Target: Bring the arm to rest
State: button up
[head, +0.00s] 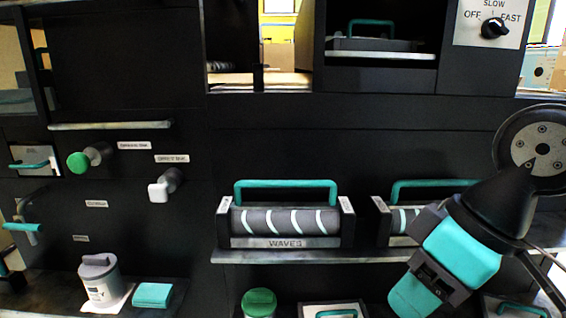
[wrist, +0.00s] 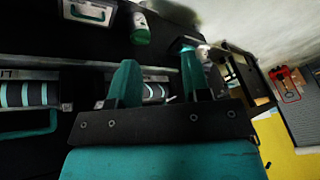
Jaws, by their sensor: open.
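My arm shows at the right of the head view, bent downward, with my teal and black gripper (head: 410,298) at the lower right. It hangs in front of the shelf and overlaps the right roller cartridge (head: 435,187), partly hiding it. In the wrist view the two teal fingers of my gripper (wrist: 158,66) stand apart with nothing held between them. A striped roller shows behind the gap, and I cannot tell its distance.
A roller cartridge labelled WAVES (head: 285,242) with a teal handle sits on the shelf (head: 350,256). A green-lidded jar (head: 259,303) stands below. A green knob (head: 78,162) and a white knob (head: 158,192) stick out at left. A lidded canister (head: 99,282) stands lower left.

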jog(key=s+f+m+g, duration=0.1)
jog(key=s+f, duration=0.1)
jog(key=s, duration=0.2)
notch_tip(320, 180, up, 30)
jog(key=p, duration=3)
jog(key=shift+s, duration=0.25)
jog(key=shift+d+f, duration=0.1)
jog(key=shift+d, duration=0.05)
